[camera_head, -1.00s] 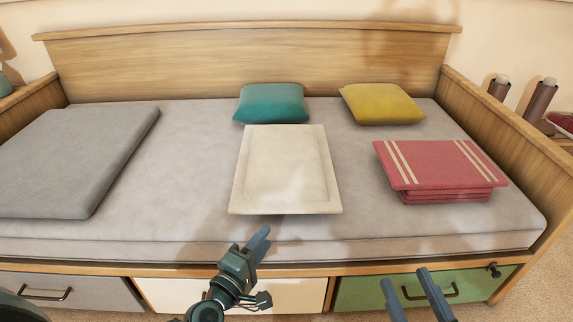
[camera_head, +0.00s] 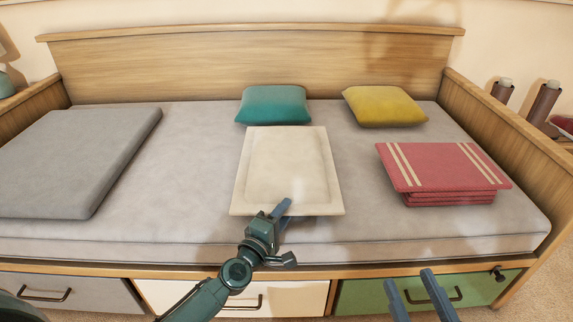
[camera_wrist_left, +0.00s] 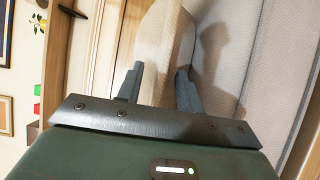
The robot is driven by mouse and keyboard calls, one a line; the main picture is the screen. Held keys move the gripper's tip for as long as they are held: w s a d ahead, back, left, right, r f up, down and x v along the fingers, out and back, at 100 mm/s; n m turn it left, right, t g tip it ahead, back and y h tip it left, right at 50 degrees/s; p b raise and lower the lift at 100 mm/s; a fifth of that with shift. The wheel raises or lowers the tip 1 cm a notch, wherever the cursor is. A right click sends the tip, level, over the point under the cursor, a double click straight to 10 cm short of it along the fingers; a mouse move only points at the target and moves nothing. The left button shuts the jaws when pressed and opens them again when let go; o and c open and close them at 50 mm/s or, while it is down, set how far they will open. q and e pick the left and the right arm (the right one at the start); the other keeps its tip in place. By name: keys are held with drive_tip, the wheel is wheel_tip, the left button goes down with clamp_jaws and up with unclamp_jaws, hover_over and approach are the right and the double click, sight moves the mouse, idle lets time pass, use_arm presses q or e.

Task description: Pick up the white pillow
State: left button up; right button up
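The white pillow (camera_head: 286,165) lies flat on the bed mattress, in front of the teal pillow. My left gripper (camera_head: 284,208) is at the pillow's near edge in the head view. In the left wrist view, the fingers of my left gripper (camera_wrist_left: 160,70) are spread apart, with the edge of the white pillow (camera_wrist_left: 164,42) between or just beyond them. I cannot tell whether they touch it. My right gripper (camera_head: 408,278) is low in front of the green drawer, its two fingers apart and empty.
A teal pillow (camera_head: 273,104) and a yellow pillow (camera_head: 385,105) lie at the back. A folded red blanket (camera_head: 443,167) lies to the right. A grey folded mat (camera_head: 70,160) covers the left of the mattress (camera_head: 190,175). Drawers, including a green one (camera_head: 470,290), line the bed's front.

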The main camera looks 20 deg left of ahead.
use_arm(q)
clamp_jaws()
drive_tip(key=shift+r, duration=0.25)
idle(0.4)
